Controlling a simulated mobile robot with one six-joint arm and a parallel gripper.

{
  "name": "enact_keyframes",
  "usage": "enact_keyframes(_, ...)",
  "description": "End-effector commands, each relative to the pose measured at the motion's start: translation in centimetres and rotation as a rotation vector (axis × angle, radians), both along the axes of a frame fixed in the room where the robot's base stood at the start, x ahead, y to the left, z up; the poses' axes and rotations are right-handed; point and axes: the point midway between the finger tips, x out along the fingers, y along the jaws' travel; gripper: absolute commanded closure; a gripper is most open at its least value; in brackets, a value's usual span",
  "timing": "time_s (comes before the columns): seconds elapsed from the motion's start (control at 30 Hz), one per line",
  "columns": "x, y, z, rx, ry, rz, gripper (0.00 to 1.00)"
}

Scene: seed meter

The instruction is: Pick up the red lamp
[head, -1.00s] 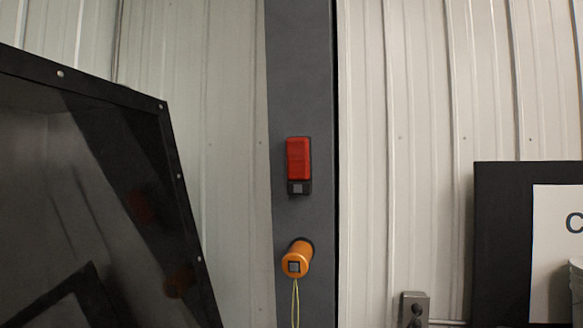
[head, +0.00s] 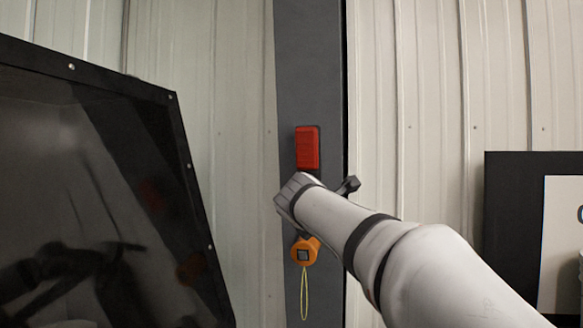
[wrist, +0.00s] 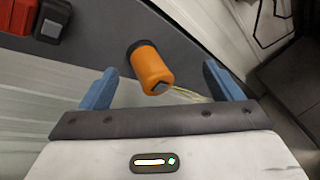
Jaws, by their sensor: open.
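The red lamp (head: 307,147) is a red block on the dark grey post, in the upper middle of the head view. Its lower end is hidden behind my arm there. An orange cylinder shows beyond and between the fingers. The lamp lies outside the fingers, to their upper left. In the head view my gripper's fingers are hidden behind my wrist.
The orange cylinder (head: 305,251) with a yellow cord loop sticks out from the post (head: 312,60) below the lamp; it also shows in the wrist view (wrist: 151,68). A black-framed dark panel (head: 90,190) stands left. A black board (head: 512,220) is at right.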

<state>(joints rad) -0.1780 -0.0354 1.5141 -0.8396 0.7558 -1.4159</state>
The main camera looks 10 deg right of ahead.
Motion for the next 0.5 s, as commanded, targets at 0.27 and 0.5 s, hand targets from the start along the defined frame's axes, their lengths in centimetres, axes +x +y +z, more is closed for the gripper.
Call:
enact_keyframes(0.27,6.8,3.2,11.3,-0.687,-0.046,0.167,0.15)
enact_keyframes(0.5,8.5,3.7,14.1,-0.87,-0.046,0.177,0.15)
